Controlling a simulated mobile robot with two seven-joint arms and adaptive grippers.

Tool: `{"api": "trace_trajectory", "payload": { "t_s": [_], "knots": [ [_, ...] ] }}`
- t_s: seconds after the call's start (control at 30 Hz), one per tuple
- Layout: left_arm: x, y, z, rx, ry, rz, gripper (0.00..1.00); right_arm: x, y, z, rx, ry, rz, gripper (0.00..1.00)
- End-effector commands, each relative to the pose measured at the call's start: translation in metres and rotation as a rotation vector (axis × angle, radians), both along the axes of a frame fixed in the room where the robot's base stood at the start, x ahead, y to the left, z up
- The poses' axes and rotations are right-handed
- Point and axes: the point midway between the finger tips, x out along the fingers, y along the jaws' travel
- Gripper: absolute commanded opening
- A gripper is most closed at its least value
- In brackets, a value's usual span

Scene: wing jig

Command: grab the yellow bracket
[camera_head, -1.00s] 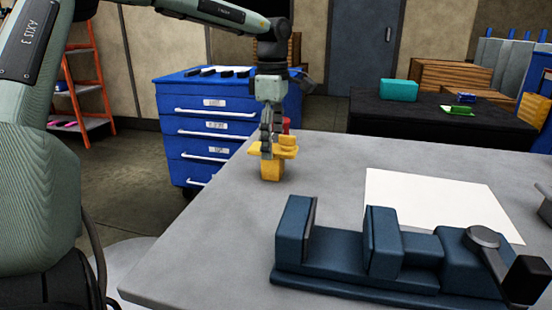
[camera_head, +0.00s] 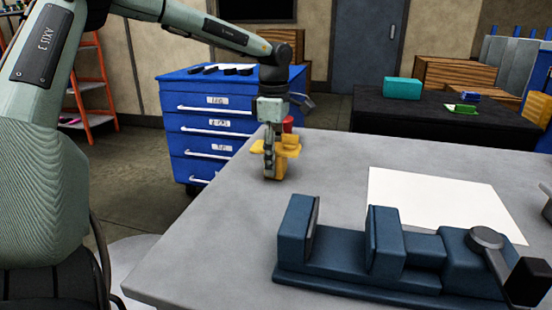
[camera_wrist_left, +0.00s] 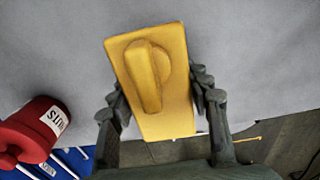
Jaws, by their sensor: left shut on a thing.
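The yellow bracket (camera_head: 288,147) is on the grey table near its far left corner, partly hidden behind my left gripper (camera_head: 269,168). In the left wrist view the bracket (camera_wrist_left: 178,97) shows from above as a flat yellow plate with a raised rib. The fingers of my left gripper (camera_wrist_left: 158,108) are on both sides of the bracket and shut on it. The bracket looks upright and at table level; I cannot tell if it touches the table. My right gripper is not in view.
A red can labelled NUTS (camera_wrist_left: 37,128) stands close beside the bracket. A blue vise (camera_head: 385,262) is at the table's front, with a white sheet (camera_head: 435,203) behind it. A blue drawer cabinet (camera_head: 205,128) stands beyond the table's far left edge. Bare table lies between bracket and vise.

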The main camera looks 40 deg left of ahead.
Motion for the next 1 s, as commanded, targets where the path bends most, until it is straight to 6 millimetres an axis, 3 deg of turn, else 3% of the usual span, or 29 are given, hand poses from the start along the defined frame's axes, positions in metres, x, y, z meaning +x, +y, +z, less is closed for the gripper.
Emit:
{"api": "trace_trajectory", "payload": {
  "t_s": [0.03,0.13,0.47,0.67,0.77,1.0],
  "knots": [
    [0.0,0.0,0.0,0.0,-0.001,0.0,0.19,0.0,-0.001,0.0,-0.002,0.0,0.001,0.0],
    [0.0,0.0,0.0,0.0,-0.001,0.0,0.07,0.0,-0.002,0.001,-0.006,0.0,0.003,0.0],
    [0.001,0.0,0.004,0.001,-0.003,0.0,0.06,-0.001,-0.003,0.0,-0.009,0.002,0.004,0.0],
    [0.001,0.0,0.024,0.002,-0.006,-0.001,0.06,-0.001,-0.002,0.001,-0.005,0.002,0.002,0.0],
    [0.002,0.0,0.043,0.002,-0.007,-0.001,0.06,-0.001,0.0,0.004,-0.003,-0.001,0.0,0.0],
    [-0.05,-0.001,0.073,-0.002,-0.01,-0.003,0.06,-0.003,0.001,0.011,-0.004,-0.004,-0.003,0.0]
  ]
}}
